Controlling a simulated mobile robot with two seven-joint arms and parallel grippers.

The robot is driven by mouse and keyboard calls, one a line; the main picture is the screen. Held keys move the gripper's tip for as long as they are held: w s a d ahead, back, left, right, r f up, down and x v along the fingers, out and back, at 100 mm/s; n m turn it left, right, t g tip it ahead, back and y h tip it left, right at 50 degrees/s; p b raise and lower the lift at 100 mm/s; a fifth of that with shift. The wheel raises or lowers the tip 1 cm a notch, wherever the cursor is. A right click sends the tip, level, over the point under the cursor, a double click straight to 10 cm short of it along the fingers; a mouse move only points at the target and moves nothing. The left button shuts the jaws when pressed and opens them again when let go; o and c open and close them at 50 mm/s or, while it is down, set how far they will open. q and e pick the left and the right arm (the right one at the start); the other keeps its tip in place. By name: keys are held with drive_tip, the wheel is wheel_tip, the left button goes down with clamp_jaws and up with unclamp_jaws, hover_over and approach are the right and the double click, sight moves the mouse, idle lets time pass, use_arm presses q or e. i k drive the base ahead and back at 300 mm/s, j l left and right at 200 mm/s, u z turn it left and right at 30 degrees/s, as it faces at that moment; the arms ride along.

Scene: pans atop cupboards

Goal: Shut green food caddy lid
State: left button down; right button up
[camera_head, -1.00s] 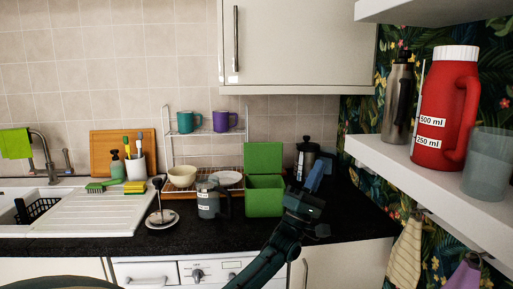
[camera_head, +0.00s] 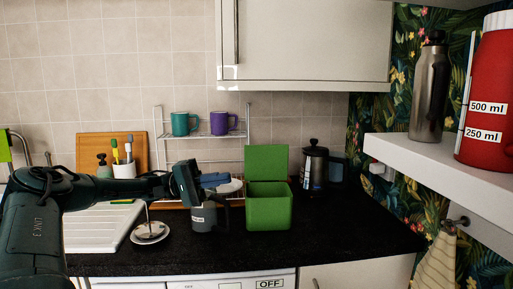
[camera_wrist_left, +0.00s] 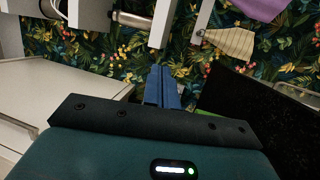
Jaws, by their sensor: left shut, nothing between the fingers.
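The green food caddy (camera_head: 269,211) stands on the dark worktop. Its lid (camera_head: 267,162) is open and stands upright at the back of the box. My left gripper (camera_head: 215,180) is to the left of the caddy, at about rim height, with its blue fingers pointing right towards it. The fingers are shut and empty, and I see no contact with the caddy. In the left wrist view the closed blue fingers (camera_wrist_left: 163,87) show beside a sliver of green that I cannot identify for sure. My right gripper is not in view.
A grey jug (camera_head: 204,217) stands below my left gripper, left of the caddy. A cafetière (camera_head: 314,168) is behind right. A rack with a teal mug (camera_head: 184,123) and a purple mug (camera_head: 222,123) stands behind. Worktop right of the caddy is clear.

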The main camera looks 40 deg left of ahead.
sight(262, 162)
drive_tip(key=i+j, duration=0.25)
drive_tip(key=j, duration=0.2)
drive_tip(key=i+j, duration=0.25)
drive_tip(key=j, duration=0.15)
drive_tip(key=i+j, duration=0.25)
drive_tip(key=j, duration=0.2)
